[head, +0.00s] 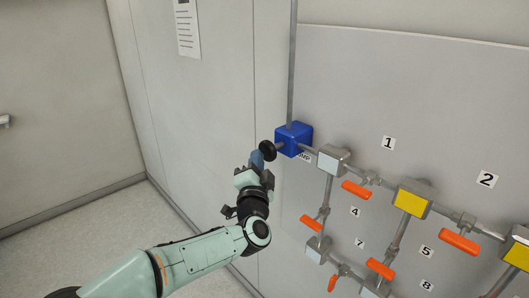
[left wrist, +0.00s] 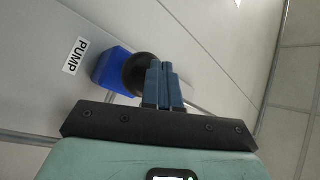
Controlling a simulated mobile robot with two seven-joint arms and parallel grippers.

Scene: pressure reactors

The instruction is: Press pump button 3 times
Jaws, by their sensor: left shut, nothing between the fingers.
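The pump is a blue box (head: 293,138) on the wall panel, with a round black button (head: 267,150) on its left side. In the left wrist view the blue box (left wrist: 112,72) and the black button (left wrist: 140,72) show beside a "PUMP" label (left wrist: 76,56). My left gripper (head: 257,159) is shut and empty, with its blue fingertips close to the button. In the left wrist view the shut fingers (left wrist: 161,82) overlap the right part of the button. I cannot tell whether they touch it. My right gripper is not in view.
Pipes join the pump to several valve boxes, such as a grey one (head: 333,159) and a yellow one (head: 412,201). Orange handles (head: 356,190) stick out from the panel below and right of the pump. The floor (head: 120,240) at left is clear.

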